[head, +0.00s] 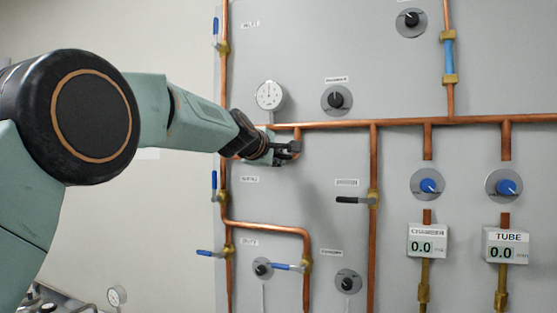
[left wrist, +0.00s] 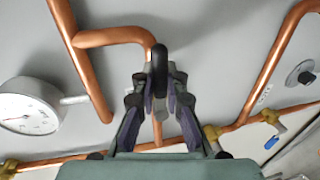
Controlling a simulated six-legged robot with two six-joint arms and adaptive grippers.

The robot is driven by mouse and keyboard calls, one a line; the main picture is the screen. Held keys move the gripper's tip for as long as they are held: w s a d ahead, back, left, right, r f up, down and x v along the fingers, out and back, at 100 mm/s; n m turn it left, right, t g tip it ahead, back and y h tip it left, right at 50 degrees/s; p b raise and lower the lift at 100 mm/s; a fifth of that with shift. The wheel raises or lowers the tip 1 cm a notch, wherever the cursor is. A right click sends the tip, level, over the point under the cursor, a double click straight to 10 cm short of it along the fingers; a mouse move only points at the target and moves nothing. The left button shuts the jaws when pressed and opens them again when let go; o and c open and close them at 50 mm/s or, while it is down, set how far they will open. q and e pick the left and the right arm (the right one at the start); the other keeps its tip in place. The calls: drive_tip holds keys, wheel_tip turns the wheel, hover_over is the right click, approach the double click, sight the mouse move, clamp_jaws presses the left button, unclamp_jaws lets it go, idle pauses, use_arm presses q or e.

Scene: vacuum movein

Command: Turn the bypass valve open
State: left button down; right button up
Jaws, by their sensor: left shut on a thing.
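My left gripper (head: 288,149) reaches in from the left to a short copper pipe loop (head: 298,136) below the main horizontal pipe. In the left wrist view its fingers (left wrist: 159,84) are closed on a black valve handle (left wrist: 159,58), which points out towards the camera by the bend of a copper pipe (left wrist: 112,35). The valve body is hidden behind the fingers. The small labels are too blurred to read, so I cannot confirm from them that this is the bypass valve. My right gripper is not in view.
A round gauge (head: 269,95) sits just above the gripper. A black knob (head: 336,99) is to its right. A black-handled valve (head: 356,199) and several blue-handled valves are on nearby pipes. Two digital displays (head: 427,241) (head: 506,247) hang at the right. The panel just below the gripper is clear.

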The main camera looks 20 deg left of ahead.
use_arm(q)
drive_tip(key=shift+a+r, duration=0.1)
drive_tip(key=shift+r, duration=0.2)
drive_tip(key=c, duration=1.4)
unclamp_jaws()
drive_tip(key=shift+s+a+f, duration=0.1)
drive_tip(key=shift+s+a, duration=0.05)
drive_tip(key=shift+s, duration=0.05)
drive_tip(key=shift+w+f, duration=0.1)
drive_tip(key=v, duration=0.7)
drive_tip(key=shift+s, duration=0.2)
drive_tip(key=shift+s, duration=0.1)
